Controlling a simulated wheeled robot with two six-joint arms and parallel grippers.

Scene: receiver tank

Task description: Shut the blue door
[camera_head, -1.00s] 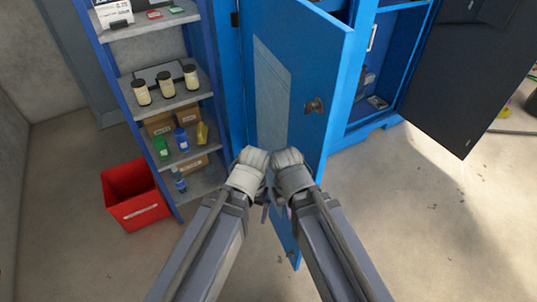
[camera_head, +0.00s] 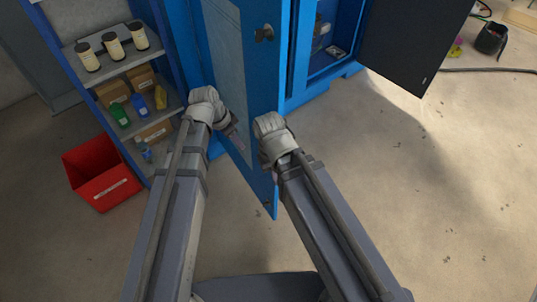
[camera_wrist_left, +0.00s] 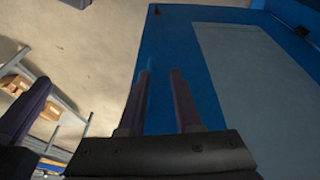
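The blue door (camera_head: 266,95) stands open in the middle of the head view, swung out from the blue cabinet. It has a pale grey panel on its face and a dark handle (camera_head: 264,33). In the left wrist view the door (camera_wrist_left: 185,45) fills the middle and right behind the fingers. My left gripper (camera_head: 236,138) is in front of the panelled face; its two fingers (camera_wrist_left: 161,90) are apart with nothing between them. Contact with the door cannot be told. My right gripper (camera_head: 274,174) is by the door's free edge, its fingers mostly hidden by its wrist.
An open shelf unit (camera_head: 172,118) with jars, bottles and boxes stands left of the door. A red bin (camera_head: 103,172) sits on the floor before it. A dark grey door (camera_head: 412,40) hangs open at the upper right.

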